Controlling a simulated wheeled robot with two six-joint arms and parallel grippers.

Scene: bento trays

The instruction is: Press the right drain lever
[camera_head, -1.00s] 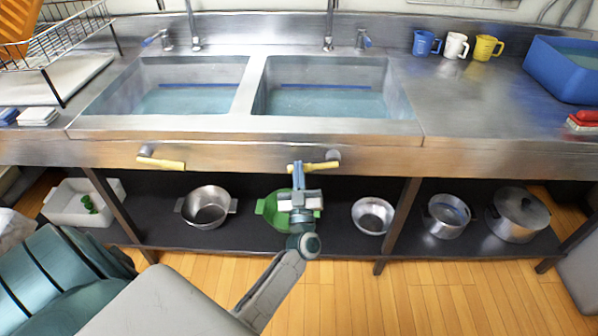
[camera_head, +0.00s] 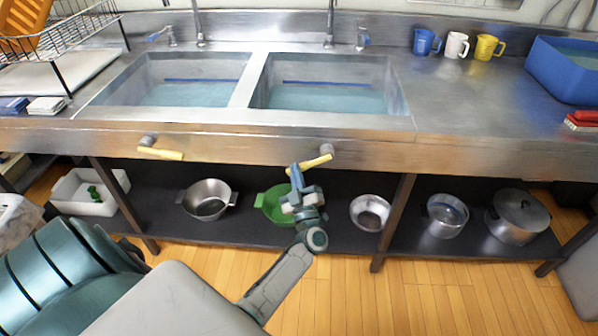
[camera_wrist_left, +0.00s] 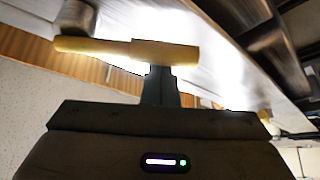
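The right drain lever (camera_head: 312,164) is a yellow handle on a grey pivot under the front edge of the right sink. It is tilted, its left end lower than its right. My left gripper (camera_head: 294,169) is at the lever's left part, its narrow fingers together. In the left wrist view the yellow lever (camera_wrist_left: 130,49) lies across the tip of my gripper (camera_wrist_left: 159,72). The fingertips are partly hidden behind it, and contact looks likely but is not certain. My right gripper is not in view.
The left drain lever (camera_head: 160,153) is under the left sink. A green pot (camera_head: 270,207), a steel pot (camera_head: 207,199) and a colander (camera_head: 371,212) stand on the lower shelf (camera_head: 330,225). A counter post (camera_head: 392,220) stands right of my gripper.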

